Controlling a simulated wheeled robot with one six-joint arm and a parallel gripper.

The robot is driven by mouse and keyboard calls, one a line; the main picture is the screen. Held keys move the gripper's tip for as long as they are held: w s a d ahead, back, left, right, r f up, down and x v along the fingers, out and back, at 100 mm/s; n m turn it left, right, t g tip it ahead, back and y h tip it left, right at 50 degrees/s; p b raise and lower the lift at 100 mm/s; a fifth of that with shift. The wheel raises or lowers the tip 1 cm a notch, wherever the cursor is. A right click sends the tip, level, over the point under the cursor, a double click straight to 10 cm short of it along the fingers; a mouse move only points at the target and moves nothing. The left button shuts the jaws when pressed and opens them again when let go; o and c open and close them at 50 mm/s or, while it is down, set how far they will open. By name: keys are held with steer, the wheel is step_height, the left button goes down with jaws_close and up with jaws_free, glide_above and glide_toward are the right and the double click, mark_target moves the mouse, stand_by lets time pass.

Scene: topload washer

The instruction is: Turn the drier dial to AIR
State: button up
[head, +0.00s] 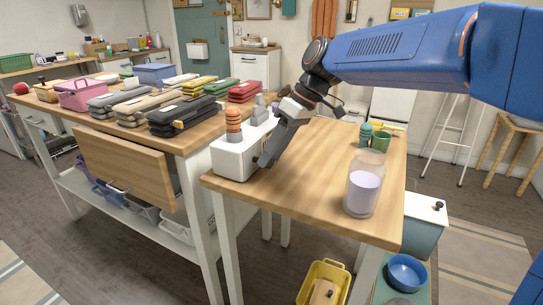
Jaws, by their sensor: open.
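A white box-like unit (232,157) stands at the left end of the small wooden table. An orange ribbed knob-like piece (233,120) and a grey piece (260,108) rise from its top. I cannot tell whether this unit is the drier or either piece its dial, and no AIR label can be read. My gripper (267,143) is open and reaches down from the right, close to the unit's right side. One dark finger shows clearly in front of the unit; the other is hard to make out. Whether it touches the unit cannot be told. Nothing shows between the jaws.
A glass jar (364,190) with pale contents stands on the small table (300,197), with green cups (379,140) behind it. A yellow bin (325,284) is below.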

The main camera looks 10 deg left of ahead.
steer(key=shift+a+f, duration=0.15)
steer(key=shift+f, duration=0.2)
steer(key=c, duration=1.1)
steer(key=shift+o, duration=0.3)
steer(key=shift+w+g, duration=0.1)
steer(key=shift+g, duration=0.6)
steer(key=o, duration=1)
steer(key=shift+y, duration=0.3)
steer(key=shift+o, duration=0.2)
